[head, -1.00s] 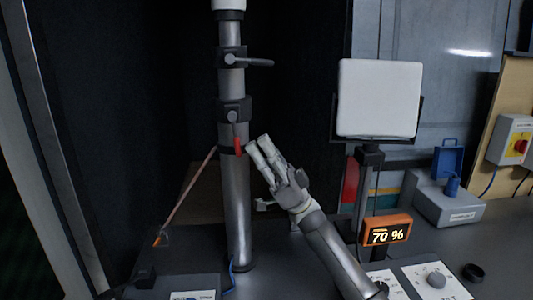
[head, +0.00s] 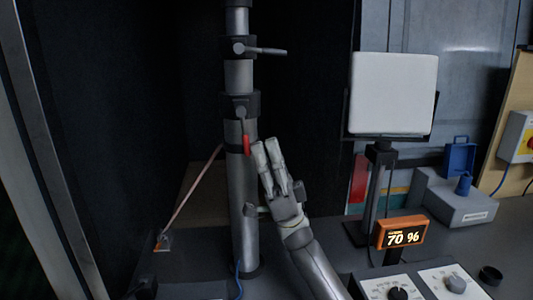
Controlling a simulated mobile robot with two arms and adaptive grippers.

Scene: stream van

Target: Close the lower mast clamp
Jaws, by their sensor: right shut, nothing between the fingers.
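The lower mast clamp (head: 240,105) is a dark collar around the grey mast (head: 243,205). Its lever hangs straight down and ends in a red grip (head: 246,145). My right gripper (head: 266,150) is just right of the red grip, fingers pointing up and shut with nothing between them. A narrow gap seems to separate fingertips and grip; I cannot tell the depth. The upper clamp (head: 238,48) has a grey lever pointing right. My left gripper is out of view.
A white panel (head: 393,93) on a stand is to the right. An orange display (head: 399,232) reads 70 %. Knob panels (head: 398,287) sit at front right. A taut strap (head: 193,190) runs from the mast down left. Dark walls stand behind.

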